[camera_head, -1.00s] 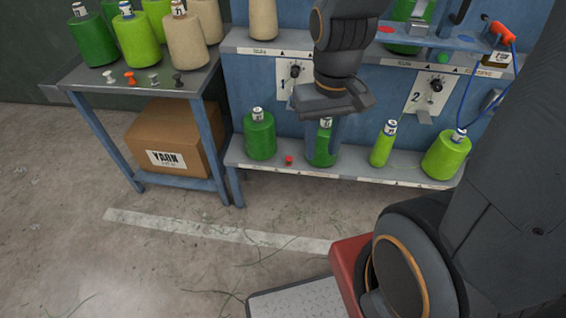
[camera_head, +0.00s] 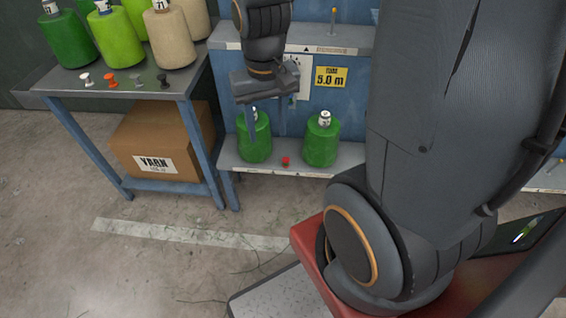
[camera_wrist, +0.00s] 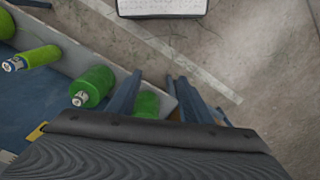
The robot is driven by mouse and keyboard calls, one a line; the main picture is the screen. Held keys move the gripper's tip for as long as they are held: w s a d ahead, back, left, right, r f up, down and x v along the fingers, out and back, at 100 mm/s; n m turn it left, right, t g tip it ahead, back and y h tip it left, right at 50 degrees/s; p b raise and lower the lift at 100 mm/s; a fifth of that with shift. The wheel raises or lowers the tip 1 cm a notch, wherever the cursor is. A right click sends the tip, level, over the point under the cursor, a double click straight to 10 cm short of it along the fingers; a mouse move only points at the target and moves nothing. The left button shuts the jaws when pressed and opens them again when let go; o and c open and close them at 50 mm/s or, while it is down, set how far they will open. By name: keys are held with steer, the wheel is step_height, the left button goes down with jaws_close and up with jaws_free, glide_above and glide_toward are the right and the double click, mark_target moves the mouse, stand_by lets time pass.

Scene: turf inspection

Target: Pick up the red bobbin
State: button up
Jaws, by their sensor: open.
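The red bobbin (camera_head: 286,160) is a small red spool standing on the grey lower shelf (camera_head: 258,170), between two green yarn cones. My gripper (camera_head: 267,120) is open and points down, above and slightly left of the bobbin in the head view. Its fingers hang in front of and beside the top of the left green cone (camera_head: 254,143). In the wrist view the blue-grey fingers (camera_wrist: 157,90) are apart, with part of a green cone (camera_wrist: 147,104) showing between them. I cannot make out the bobbin in the wrist view.
The right green cone (camera_head: 322,142) stands close to the bobbin. A side table (camera_head: 135,97) at left holds yarn cones and small spools, one of them orange-red (camera_head: 112,79). A yarn box (camera_head: 160,143) sits beneath.

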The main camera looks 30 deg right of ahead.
steer(key=w+d+f+m+b, duration=0.35)
steer(key=w+f, duration=0.25)
steer(key=f, duration=0.3)
steer(key=w+d+f+m+b, duration=0.2)
steer(key=w+d+f+b, duration=0.3)
steer(key=f, duration=0.4)
steer(key=m+b, duration=0.4)
glide_above(286, 159)
steer(key=s, duration=0.1)
step_height(286, 159, down, 14)
steer(key=shift+s+a+f, duration=0.1)
steer(key=shift+f+m, duration=0.25)
steer(key=shift+f, duration=0.45)
steer(key=f, duration=0.4)
steer(key=w+f+b, duration=0.1)
steer(key=f, duration=0.1)
steer(key=shift+f, duration=0.25)
steer(key=c, duration=1.1)
